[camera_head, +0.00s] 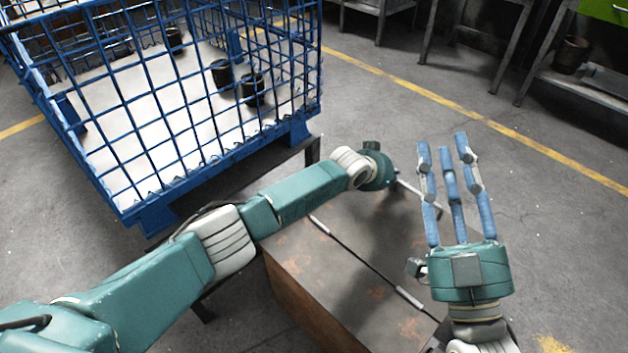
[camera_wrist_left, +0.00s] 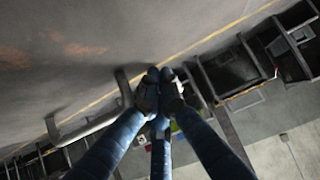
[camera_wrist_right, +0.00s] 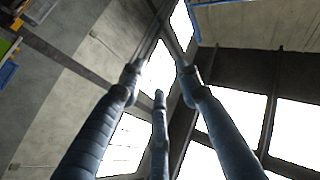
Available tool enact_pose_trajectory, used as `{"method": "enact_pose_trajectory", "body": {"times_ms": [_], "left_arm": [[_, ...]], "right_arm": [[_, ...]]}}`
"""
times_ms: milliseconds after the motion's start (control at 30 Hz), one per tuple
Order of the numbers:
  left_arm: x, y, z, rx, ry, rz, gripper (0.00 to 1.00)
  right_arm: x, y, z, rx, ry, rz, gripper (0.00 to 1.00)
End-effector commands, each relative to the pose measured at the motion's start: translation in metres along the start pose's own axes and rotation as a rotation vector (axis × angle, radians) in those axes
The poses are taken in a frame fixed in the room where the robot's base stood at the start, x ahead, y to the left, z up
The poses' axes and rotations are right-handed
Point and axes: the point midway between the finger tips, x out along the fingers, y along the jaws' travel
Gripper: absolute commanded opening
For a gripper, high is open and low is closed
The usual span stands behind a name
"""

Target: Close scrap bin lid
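The scrap bin (camera_head: 310,300) is a rusty brown metal box in front of me. Its grey, rust-spotted top has a seam with two hinges, and the lid (camera_head: 385,245) lies to the right of that seam, looking about flat. Whether it is fully down, I cannot tell. A grey bar handle (camera_head: 428,202) is on its far right side; it also shows in the left wrist view (camera_wrist_left: 88,128). My left gripper (camera_wrist_left: 158,82) has its fingertips together beside the handle's end, with nothing visible between them. My right gripper (camera_head: 447,145) is open and empty, fingers pointing up, right of the bin.
A blue wire cage (camera_head: 150,130) with several dark cylindrical parts on its white floor stands to the left, close to my left arm. Workbenches (camera_head: 590,85) line the back. The floor on the right is clear, with a yellow line (camera_head: 450,98).

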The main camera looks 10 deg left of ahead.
Motion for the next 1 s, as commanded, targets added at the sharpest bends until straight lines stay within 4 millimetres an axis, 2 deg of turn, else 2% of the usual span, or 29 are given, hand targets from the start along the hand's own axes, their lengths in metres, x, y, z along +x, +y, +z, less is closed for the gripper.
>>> {"method": "enact_pose_trajectory", "body": {"times_ms": [100,300,733,867,1000], "left_arm": [[0.003,0.000,0.002,0.000,0.001,0.000,0.00],[0.003,0.000,0.003,0.000,0.001,0.000,0.00],[0.003,0.000,0.004,-0.001,-0.001,-0.001,0.00],[0.002,0.000,0.003,-0.001,-0.002,-0.001,0.00],[-0.002,-0.001,-0.001,-0.001,-0.001,-0.001,0.00]], "right_arm": [[-0.001,-0.002,-0.015,0.003,0.069,-0.003,0.33],[-0.002,-0.003,-0.026,0.005,0.118,-0.005,0.33],[-0.002,-0.003,-0.027,0.005,0.120,-0.005,0.33],[0.000,-0.002,-0.021,0.004,0.086,-0.004,0.33],[0.001,0.001,0.004,-0.002,-0.029,0.002,0.33]]}}
